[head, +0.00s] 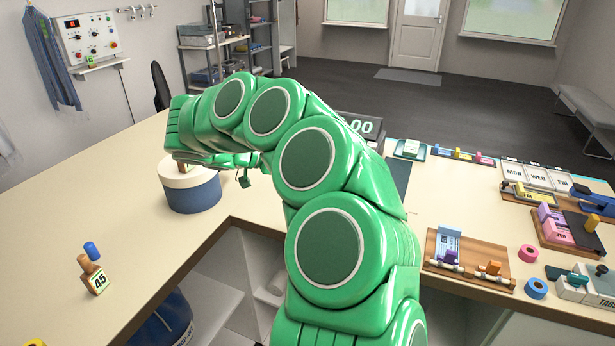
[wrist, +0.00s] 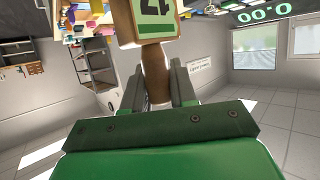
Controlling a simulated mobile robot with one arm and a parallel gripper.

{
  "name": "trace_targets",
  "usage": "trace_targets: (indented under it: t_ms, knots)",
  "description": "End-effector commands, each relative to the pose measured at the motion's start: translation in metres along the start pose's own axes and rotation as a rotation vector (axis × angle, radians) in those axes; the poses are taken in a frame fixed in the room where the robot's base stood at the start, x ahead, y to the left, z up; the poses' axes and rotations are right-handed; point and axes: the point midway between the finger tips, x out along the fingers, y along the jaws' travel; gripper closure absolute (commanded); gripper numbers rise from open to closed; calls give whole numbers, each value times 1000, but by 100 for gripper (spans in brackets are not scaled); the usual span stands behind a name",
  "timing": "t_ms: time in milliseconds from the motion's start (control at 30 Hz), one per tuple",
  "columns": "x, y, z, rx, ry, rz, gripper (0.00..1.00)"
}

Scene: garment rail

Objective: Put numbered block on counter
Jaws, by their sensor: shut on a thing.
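My gripper (wrist: 157,88) is shut on the wooden handle (wrist: 155,70) of a numbered block (wrist: 150,22) in the wrist view. The block has a pale green label with dark digits. Its top is cut off by the frame, and I cannot read the number surely. In the head view my green arm bends over to the left and hides most of the gripper, above a blue drum with a pale lid (head: 190,190). A small tan piece shows at that lid; I cannot tell whether it is the held block. The cream counter (head: 130,215) spreads around the drum.
Wooden trays (head: 470,255), tape rolls (head: 536,289) and day cards (head: 540,176) crowd the right counter. Open shelving lies below the inner edge.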

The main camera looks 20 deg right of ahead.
Motion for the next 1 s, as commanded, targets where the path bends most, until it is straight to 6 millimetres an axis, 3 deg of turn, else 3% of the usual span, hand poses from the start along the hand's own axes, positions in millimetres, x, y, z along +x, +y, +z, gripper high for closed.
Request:
trace_targets:
  t_ms: [767,1000]
  knots:
    - [24,-73,26,1,0,0,100]
    - [33,-92,42,0,0,-3,100]
